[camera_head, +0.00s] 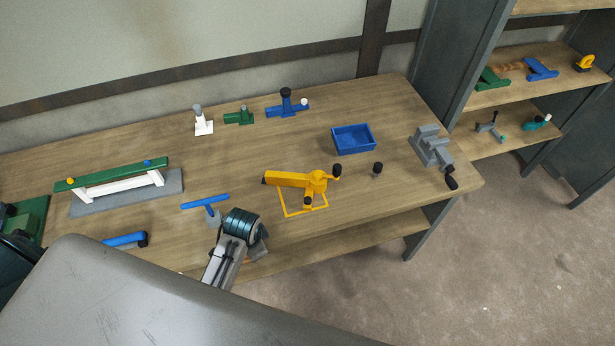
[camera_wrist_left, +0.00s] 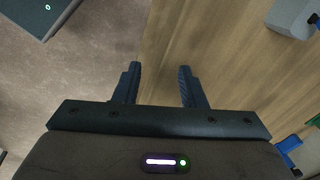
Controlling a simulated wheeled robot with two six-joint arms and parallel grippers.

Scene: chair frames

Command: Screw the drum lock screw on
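An orange device (camera_head: 290,179) with a round drum-like end (camera_head: 318,181) and black knobs lies on the bench inside an orange outlined square. A small black knob-like screw (camera_head: 377,168) stands apart on the bench to its right; I cannot tell for certain that it is the drum lock screw.
A blue tray (camera_head: 354,139) and a grey vise (camera_head: 432,147) stand to the right. A green-and-white frame (camera_head: 115,175) is at left. Bench is clear around the black knob.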

